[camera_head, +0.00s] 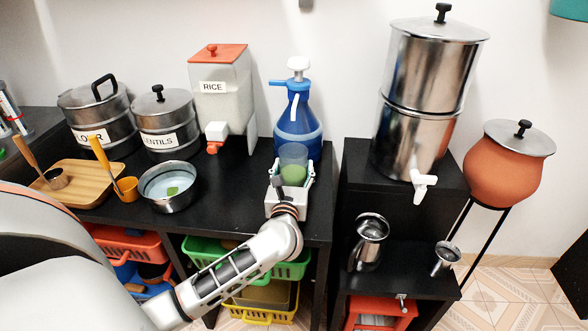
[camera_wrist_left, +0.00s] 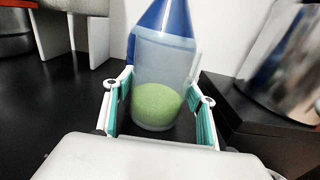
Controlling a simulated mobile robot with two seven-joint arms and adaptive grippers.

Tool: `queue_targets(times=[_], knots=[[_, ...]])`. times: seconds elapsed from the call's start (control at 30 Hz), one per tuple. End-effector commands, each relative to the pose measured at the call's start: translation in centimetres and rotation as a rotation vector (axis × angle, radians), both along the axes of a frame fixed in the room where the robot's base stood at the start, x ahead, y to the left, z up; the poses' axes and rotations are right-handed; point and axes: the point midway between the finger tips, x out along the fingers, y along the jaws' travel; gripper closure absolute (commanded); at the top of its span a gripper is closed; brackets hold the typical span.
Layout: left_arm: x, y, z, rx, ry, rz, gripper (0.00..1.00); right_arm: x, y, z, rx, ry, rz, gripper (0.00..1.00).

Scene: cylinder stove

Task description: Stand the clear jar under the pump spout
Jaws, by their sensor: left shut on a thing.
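The clear jar (camera_head: 293,155), with something green in its lower part, is upright in front of the blue pump bottle (camera_head: 297,116). My left gripper (camera_head: 291,177) is shut on the jar, its fingers on either side. In the left wrist view the jar (camera_wrist_left: 162,85) sits between the teal pads of my gripper (camera_wrist_left: 159,115). The bottle has a white pump top (camera_head: 298,66) and a blue spout (camera_head: 278,83) pointing left. The jar hides the bottle's lower front. I cannot tell if the jar touches the counter. My right gripper is out of view.
A rice dispenser (camera_head: 222,95) stands left of the bottle on the black counter (camera_head: 228,178). A metal bowl (camera_head: 168,188) is further left, beside a wooden board (camera_head: 82,183). A steel water filter (camera_head: 428,95) stands on the right stand. Counter between bowl and jar is clear.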

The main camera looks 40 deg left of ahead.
Motion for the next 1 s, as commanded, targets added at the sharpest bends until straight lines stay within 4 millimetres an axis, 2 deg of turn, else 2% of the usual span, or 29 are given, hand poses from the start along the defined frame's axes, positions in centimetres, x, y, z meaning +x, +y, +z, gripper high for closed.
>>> queue_targets(times=[0.17, 0.2, 0.23, 0.57, 0.67, 0.87, 1.0], knots=[[0.0, 0.0, -0.5, 0.0, 0.001, 0.0, 0.7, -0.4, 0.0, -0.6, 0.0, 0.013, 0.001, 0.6], [0.0, 0.0, -0.4, 0.0, 0.001, 0.0, 0.37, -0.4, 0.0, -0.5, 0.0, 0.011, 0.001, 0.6], [0.0, 0.0, -0.4, 0.0, 0.001, 0.0, 0.29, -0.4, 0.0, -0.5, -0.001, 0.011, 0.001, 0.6], [0.0, 0.0, -0.3, -0.001, 0.001, 0.0, 0.28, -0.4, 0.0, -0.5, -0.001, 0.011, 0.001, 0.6], [0.0, 0.0, 0.4, -0.001, -0.003, 0.0, 0.28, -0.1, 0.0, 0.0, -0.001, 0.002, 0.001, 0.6], [-2.6, -1.6, 0.1, -0.003, 0.001, -0.002, 0.28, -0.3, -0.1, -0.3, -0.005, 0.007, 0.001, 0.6], [-5.2, -3.1, 0.1, -0.003, 0.002, 0.0, 0.28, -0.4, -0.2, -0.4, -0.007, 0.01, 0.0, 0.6]])
